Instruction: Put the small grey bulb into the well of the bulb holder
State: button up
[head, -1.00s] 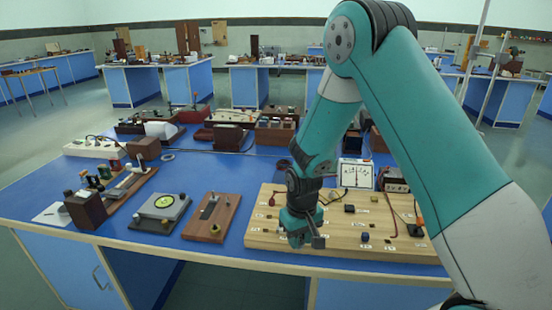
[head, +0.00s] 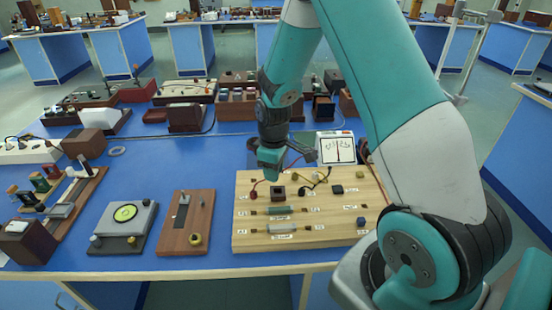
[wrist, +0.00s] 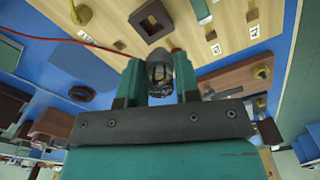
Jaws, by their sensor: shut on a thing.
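My gripper (head: 271,176) is over the back left part of the wooden board (head: 345,233). In the wrist view my gripper (wrist: 160,88) is shut on the small grey bulb (wrist: 160,72), which shows as a rounded grey shape between the two fingers. In the head view I cannot make out the bulb. The bulb holder, a small dark square block with a well (head: 277,193), sits on the board close to my gripper. In the wrist view the holder (wrist: 151,20) shows just beyond the bulb. The bulb appears apart from the holder and outside its well.
Grey-green (head: 279,211) and grey (head: 282,229) bars lie on the board, with red and black wires nearby. A brown wooden block (head: 187,222) and a grey device with a yellow-green dial (head: 125,222) stand left. A white meter (head: 337,148) stands behind.

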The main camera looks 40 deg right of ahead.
jog(key=shift+d+r+n, duration=0.4)
jog(key=shift+d+r, duration=0.05)
jog(key=shift+d, duration=0.05)
jog(key=shift+s+d+n, duration=0.1)
jog(key=shift+d+n, duration=0.1)
jog(key=shift+n, duration=0.1)
jog(key=shift+f+b, duration=2.55)
jog(key=shift+f, duration=0.7)
jog(key=o, duration=1)
jog(key=shift+c, duration=0.2)
notch_tip(320, 180, up, 17)
jog(key=shift+r, duration=0.2)
